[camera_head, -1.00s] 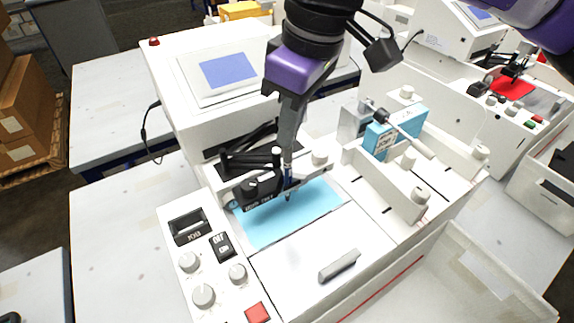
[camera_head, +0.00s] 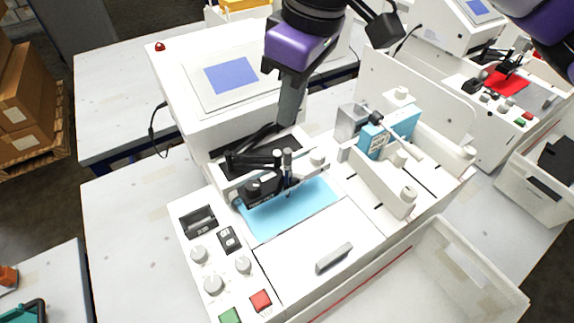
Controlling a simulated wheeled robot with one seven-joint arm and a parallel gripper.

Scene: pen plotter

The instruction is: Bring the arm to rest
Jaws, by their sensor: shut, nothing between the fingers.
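My gripper (camera_head: 287,119) is shut and empty, pointing down above the pen plotter (camera_head: 225,252). Its fingertips are over the far part of the machine, above the pen (camera_head: 288,165). The pen stands upright in the dark pen carriage (camera_head: 263,188). The pen's tip is over the light blue sheet (camera_head: 300,205); I cannot tell whether it touches. The gripper is apart from the pen.
A control panel with knobs (camera_head: 213,285) and a red button (camera_head: 261,301) is at the plotter's near left. A blue box (camera_head: 388,135) sits between guides on the right. A white bin (camera_head: 445,270) stands at the front right. Another plotter (camera_head: 500,95) is behind right.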

